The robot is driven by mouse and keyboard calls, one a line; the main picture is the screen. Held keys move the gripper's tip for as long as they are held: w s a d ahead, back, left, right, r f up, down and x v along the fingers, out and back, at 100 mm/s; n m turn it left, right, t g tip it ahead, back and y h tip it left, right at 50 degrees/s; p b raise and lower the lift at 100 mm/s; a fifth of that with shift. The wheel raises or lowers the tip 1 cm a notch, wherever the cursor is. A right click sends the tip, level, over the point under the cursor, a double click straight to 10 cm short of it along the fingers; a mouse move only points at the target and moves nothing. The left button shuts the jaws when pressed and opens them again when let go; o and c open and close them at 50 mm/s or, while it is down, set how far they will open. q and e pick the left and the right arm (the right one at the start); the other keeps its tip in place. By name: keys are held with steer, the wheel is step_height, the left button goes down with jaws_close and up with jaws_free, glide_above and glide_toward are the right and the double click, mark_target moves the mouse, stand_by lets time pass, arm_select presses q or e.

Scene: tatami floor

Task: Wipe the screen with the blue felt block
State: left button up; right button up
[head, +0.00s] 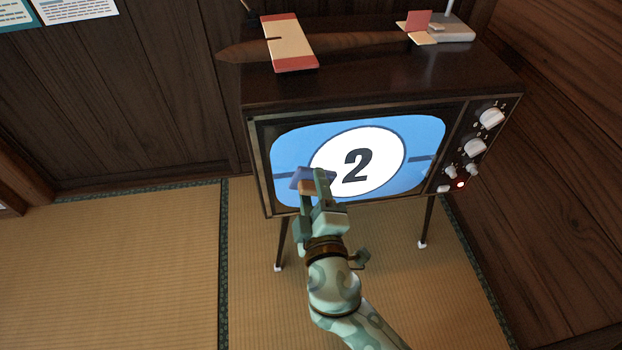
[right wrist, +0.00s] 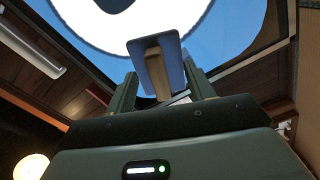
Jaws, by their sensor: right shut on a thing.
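The television's screen (head: 425,135) is lit blue with a white circle and a black 2. It also fills the top of the right wrist view (right wrist: 225,30). My right gripper (head: 316,188) is in front of the screen's lower left part, shut on the blue felt block (head: 305,178). In the right wrist view the block (right wrist: 157,47) shows a dark blue face and a tan wooden-looking part between the fingers. The block is at or very close to the glass; I cannot tell whether it touches. My left gripper is not in view.
The television cabinet (head: 385,80) stands on thin legs on the tatami (head: 120,260), with white knobs (head: 475,147) at the right. Plank walls stand close behind and right. The floor at left is clear.

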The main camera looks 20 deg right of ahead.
steer(key=shift+v, duration=1.2)
steer(key=shift+v, duration=1.5)
